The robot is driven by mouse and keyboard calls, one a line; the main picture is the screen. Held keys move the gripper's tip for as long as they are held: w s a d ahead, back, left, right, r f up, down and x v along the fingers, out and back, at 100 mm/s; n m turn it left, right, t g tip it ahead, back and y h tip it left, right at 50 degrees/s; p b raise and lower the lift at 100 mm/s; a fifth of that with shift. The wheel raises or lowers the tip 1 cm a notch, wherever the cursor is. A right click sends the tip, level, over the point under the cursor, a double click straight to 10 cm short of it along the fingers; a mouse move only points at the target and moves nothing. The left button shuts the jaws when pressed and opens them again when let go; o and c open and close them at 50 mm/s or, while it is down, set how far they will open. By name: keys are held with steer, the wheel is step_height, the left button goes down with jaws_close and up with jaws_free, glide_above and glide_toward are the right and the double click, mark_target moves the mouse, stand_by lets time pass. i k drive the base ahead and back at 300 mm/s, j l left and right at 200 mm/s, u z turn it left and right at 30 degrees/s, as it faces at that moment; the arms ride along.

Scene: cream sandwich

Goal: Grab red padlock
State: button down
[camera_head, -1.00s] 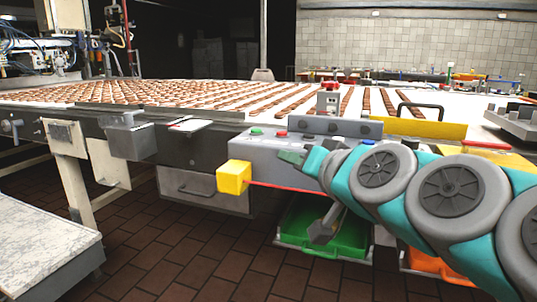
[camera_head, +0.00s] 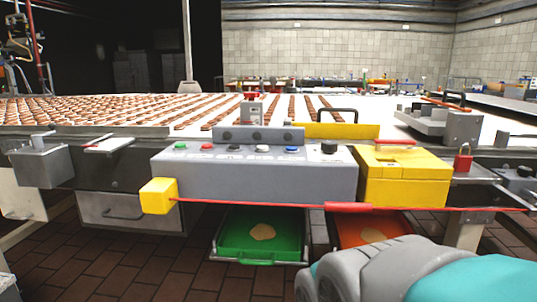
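The red padlock (camera_head: 463,158) is small, with a metal shackle on top. It is at the right side of the camera_head view, just right of the yellow box (camera_head: 403,177) at the end of the grey control panel. It looks upright on or at a small metal ledge; I cannot tell how it is held there. My arm shows only as grey and teal links at the bottom right. My gripper is not in view, so its state and its distance from the padlock do not show.
The grey control panel (camera_head: 260,183) with buttons juts out from the conveyor. A red cord (camera_head: 347,207) runs along its front. A yellow block (camera_head: 158,196) sticks out at its left corner. Below are a green tray (camera_head: 261,233) and an orange tray (camera_head: 370,228). Brown floor tiles are clear at lower left.

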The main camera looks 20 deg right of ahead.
mark_target(462, 163)
steer(key=z, duration=1.55)
